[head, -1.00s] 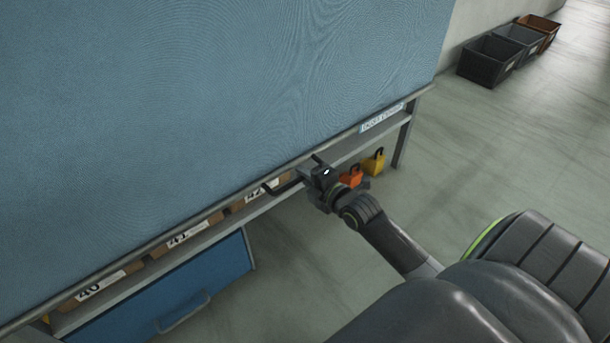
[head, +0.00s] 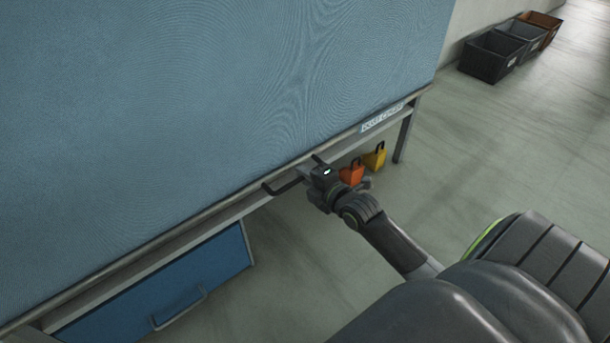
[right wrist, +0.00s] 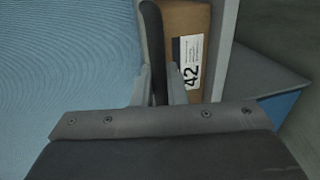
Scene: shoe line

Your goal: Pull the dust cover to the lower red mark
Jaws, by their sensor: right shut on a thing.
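The dust cover (head: 200,110) is a large blue ribbed cloth with a grey bar along its lower edge, hanging over the front of a rack. A dark handle (head: 283,189) sticks out from that bar. My right gripper (head: 310,174) is shut on the handle. In the right wrist view the dark handle (right wrist: 154,45) runs between the fingers, with the cover (right wrist: 75,70) on the left. I see no red mark in either view. My left gripper is not in view.
A shoe box marked 42 (right wrist: 188,50) lies beyond the handle. Below the cover are a rack rail (head: 225,218) and a blue drawer (head: 165,290). An orange padlock (head: 351,173) and a yellow one (head: 375,156) hang nearby. Crates (head: 490,55) stand far right on open floor.

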